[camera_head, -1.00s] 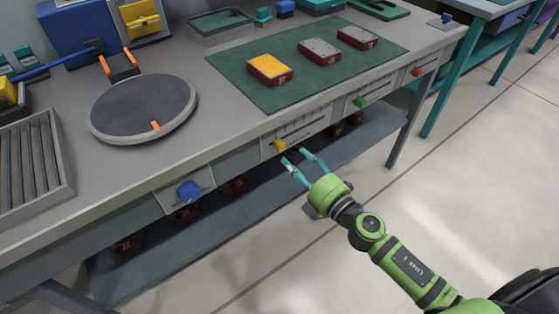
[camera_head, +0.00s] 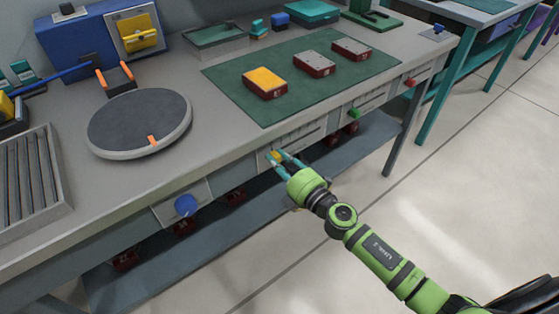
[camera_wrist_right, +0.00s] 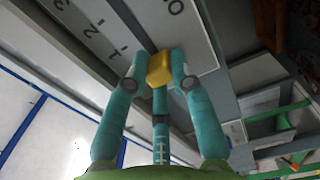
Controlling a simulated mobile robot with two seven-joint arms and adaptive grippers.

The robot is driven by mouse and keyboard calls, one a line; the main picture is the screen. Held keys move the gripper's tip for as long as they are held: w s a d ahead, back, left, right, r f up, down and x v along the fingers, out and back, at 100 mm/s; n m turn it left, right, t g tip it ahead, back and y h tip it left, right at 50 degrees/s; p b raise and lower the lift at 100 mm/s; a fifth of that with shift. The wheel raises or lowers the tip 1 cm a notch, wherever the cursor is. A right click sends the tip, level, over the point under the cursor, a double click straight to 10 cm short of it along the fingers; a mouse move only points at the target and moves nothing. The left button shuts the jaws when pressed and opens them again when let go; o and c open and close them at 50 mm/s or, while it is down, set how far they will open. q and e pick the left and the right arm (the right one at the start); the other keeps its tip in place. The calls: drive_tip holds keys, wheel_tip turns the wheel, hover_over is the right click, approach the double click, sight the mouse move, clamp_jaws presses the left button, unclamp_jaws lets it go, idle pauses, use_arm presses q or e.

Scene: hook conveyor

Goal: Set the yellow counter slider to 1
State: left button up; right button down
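The yellow counter slider (camera_head: 274,156) is a small knob on the left part of a pale scale panel (camera_head: 300,138) on the bench's front edge. In the right wrist view the yellow knob (camera_wrist_right: 160,68) sits between the fingertips of my right gripper (camera_wrist_right: 161,66), which appear to touch it on both sides. The scale shows marks 3, 2 and 1, and a separate 0 on a white plate (camera_wrist_right: 185,30); the knob lies past the 1 mark. The fingers hide part of the scale. My right gripper (camera_head: 279,157) also shows in the head view. My left gripper is out of view.
A blue knob (camera_head: 185,206) is to the left on the bench front; a green knob (camera_head: 354,113) and red knob (camera_head: 411,82) are to the right. The bench top holds a round turntable (camera_head: 139,122) and a green mat (camera_head: 330,95). A lower shelf (camera_head: 215,235) runs underneath.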

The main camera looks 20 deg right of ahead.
drive_tip(key=d, duration=0.1)
drive_tip(key=w+d, duration=0.1)
drive_tip(key=d, duration=0.1)
drive_tip(key=shift+r+b, duration=0.1)
drive_tip(key=shift+b, duration=0.25)
drive_tip(key=c, duration=1)
unclamp_jaws()
drive_tip(key=shift+a, duration=0.1)
drive_tip(key=shift+c, duration=0.2)
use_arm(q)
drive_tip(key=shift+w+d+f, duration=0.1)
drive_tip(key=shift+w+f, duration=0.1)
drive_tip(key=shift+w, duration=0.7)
use_arm(e)
drive_tip(key=v, duration=1.2)
